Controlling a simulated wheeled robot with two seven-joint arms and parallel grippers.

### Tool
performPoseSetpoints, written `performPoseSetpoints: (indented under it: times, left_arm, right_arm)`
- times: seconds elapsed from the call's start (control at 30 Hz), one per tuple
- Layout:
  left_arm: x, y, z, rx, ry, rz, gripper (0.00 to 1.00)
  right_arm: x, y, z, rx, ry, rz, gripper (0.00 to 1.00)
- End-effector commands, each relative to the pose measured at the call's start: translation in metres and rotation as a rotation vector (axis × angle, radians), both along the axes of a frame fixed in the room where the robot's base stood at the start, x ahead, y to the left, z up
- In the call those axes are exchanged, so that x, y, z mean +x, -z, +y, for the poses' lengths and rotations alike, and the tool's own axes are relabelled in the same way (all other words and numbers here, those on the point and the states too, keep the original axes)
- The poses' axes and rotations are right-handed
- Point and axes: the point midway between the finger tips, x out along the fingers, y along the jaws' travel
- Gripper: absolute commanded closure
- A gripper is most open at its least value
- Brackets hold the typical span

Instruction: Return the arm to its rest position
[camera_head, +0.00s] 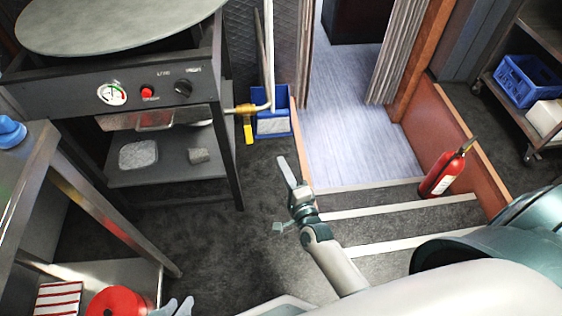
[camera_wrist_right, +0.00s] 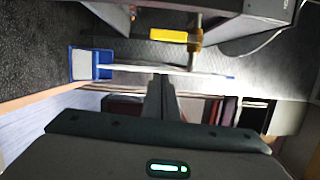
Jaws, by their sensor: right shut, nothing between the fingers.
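My right arm (camera_head: 340,268) reaches in from the lower right, and its elbow and shoulder fill the bottom right corner. My right gripper (camera_head: 284,162) points up and away over the dark floor. In the right wrist view its dark fingers (camera_wrist_right: 161,98) are together with nothing between them, and they touch nothing that I can make out. My left gripper (camera_head: 175,306) shows only as two pale tips at the bottom edge, beside the lower shelf of the steel table. The rest of it is out of frame, so its opening is unclear.
A blue dustpan (camera_head: 272,124) stands behind my right gripper. A fire extinguisher (camera_head: 447,172) stands on steps (camera_head: 400,212) at the right. Dark floor (camera_head: 225,225) lies clear between.

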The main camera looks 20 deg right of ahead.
Motion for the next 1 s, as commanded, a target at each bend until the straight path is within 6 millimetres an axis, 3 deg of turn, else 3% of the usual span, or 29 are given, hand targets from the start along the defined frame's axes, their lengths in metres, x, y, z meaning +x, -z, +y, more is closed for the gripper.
performPoseSetpoints:
  times: [0.67, 0.87, 1.0]
  left_arm:
    - [-0.005, 0.001, -0.002, -0.004, 0.003, 0.005, 0.76]
    - [-0.004, 0.001, -0.002, -0.004, 0.002, 0.005, 0.76]
    - [-0.004, 0.001, -0.002, -0.004, 0.002, 0.005, 0.76]
  right_arm:
    - [-0.005, 0.001, 0.008, -0.052, -0.033, 0.028, 1.00]
    - [-0.031, 0.008, 0.038, -0.273, -0.167, 0.133, 1.00]
    - [-0.067, 0.016, 0.064, -0.528, -0.322, 0.239, 1.00]
